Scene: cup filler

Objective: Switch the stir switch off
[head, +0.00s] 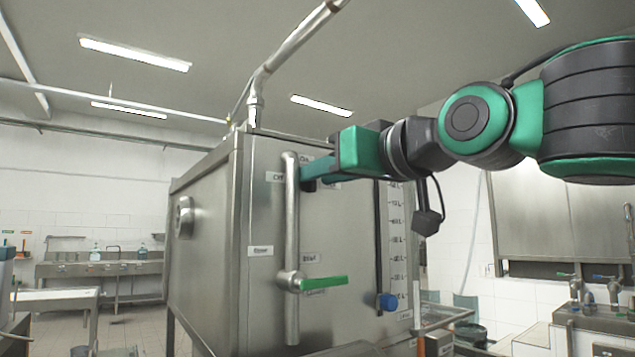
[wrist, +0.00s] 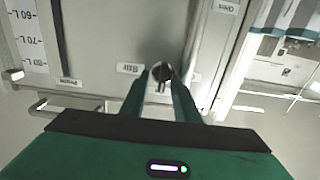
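The dark round switch knob (wrist: 162,71) with a pale mark shows on the steel tank front in the wrist view. My gripper (wrist: 162,82) points at the panel, one green finger on each side of the knob. A gap shows between the fingers, so they are open; I cannot tell whether they touch the knob. A small white label (wrist: 130,69) beside the knob is upside down and hard to read. In the head view my gripper (head: 314,174) reaches the upper tank front beside the vertical pipe, and the knob is not distinguishable there.
The steel tank (head: 205,255) carries a vertical pipe (head: 292,215) with a green lever (head: 322,283), close to my gripper. A litre scale (head: 398,250) and a blue knob (head: 387,302) are at its right. A sink counter (head: 100,268) stands far left.

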